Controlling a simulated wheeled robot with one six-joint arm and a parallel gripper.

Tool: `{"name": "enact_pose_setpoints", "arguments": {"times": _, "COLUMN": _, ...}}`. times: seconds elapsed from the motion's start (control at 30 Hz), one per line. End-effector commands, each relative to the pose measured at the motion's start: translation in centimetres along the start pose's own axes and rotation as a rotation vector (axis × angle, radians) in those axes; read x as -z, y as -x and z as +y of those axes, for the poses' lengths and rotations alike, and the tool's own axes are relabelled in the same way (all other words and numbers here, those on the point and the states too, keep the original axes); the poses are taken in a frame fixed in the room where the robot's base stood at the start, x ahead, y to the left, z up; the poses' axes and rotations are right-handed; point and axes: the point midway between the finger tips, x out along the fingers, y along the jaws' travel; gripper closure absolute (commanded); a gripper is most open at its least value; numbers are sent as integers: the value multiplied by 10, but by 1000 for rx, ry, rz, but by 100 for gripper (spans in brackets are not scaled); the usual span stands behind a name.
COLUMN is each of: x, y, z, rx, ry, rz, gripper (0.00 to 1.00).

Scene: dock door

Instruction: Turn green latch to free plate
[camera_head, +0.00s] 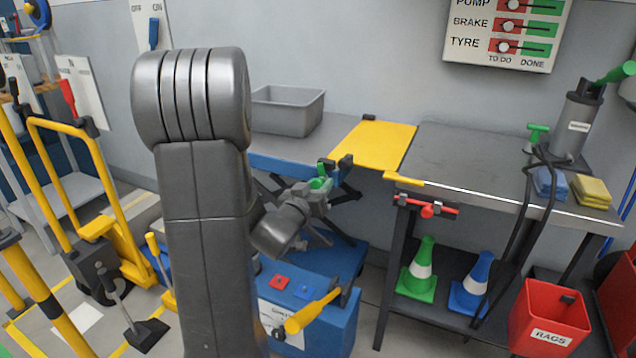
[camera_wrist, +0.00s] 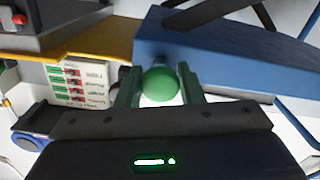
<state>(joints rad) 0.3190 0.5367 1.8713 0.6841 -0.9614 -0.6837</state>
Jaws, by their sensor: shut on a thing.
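My gripper (camera_head: 318,186) is at the front edge of the blue lift table (camera_head: 275,164), close to the yellow plate (camera_head: 372,143). It is shut on the green latch, whose round green knob (camera_wrist: 160,84) sits between the two fingers in the wrist view. In the head view only a little green shows at the gripper, and I cannot tell latch from fingers there. The yellow plate lies flat, bridging the lift table and the grey bench (camera_head: 460,160). The latch's base is hidden by my gripper.
A grey bin (camera_head: 287,110) stands on the lift table. A red-handled catch (camera_head: 427,210) is on the bench's front. Green (camera_head: 418,272) and blue (camera_head: 473,286) cones stand below. A yellow handle (camera_head: 312,311) sticks out from the lift's blue base (camera_head: 335,325).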

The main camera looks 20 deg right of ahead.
Motion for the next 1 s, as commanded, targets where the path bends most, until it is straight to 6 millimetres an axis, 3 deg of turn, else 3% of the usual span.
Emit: {"name": "enact_pose_setpoints", "arguments": {"times": 1.0, "x": 2, "y": 0, "z": 2, "rx": 3, "ry": 961, "rz": -3, "gripper": 88}}
